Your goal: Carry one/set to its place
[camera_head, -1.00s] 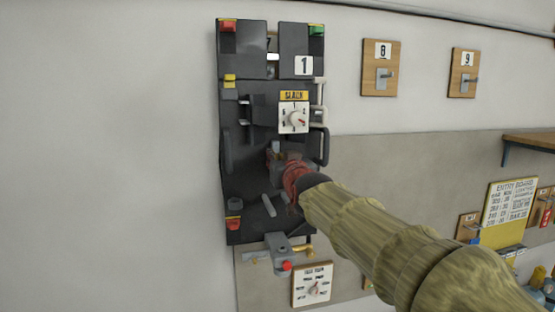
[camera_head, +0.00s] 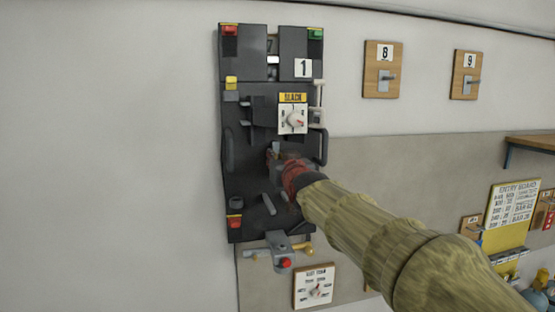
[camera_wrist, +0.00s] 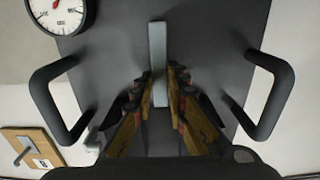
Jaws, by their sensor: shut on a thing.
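Set one is a tall black backplate (camera_head: 240,190) with a white "1" label (camera_head: 303,68), a "SLACK" dial (camera_head: 292,119), red, green and yellow blocks and black side handles. It is upright in front of the wall; I cannot tell whether it touches it. My gripper (camera_head: 285,165) is at the plate's lower middle, partly hidden by my own arm. In the wrist view my gripper (camera_wrist: 160,92) is shut on a grey bar (camera_wrist: 158,50) of the set. The plate (camera_wrist: 205,40) fills the middle there, with black handles (camera_wrist: 62,95) on both sides.
Wooden plaques 8 (camera_head: 382,68) and 9 (camera_head: 466,74) with hooks are on the wall to the right. The entry board (camera_head: 513,203) and a shelf (camera_head: 530,140) are far right. The left wall is bare.

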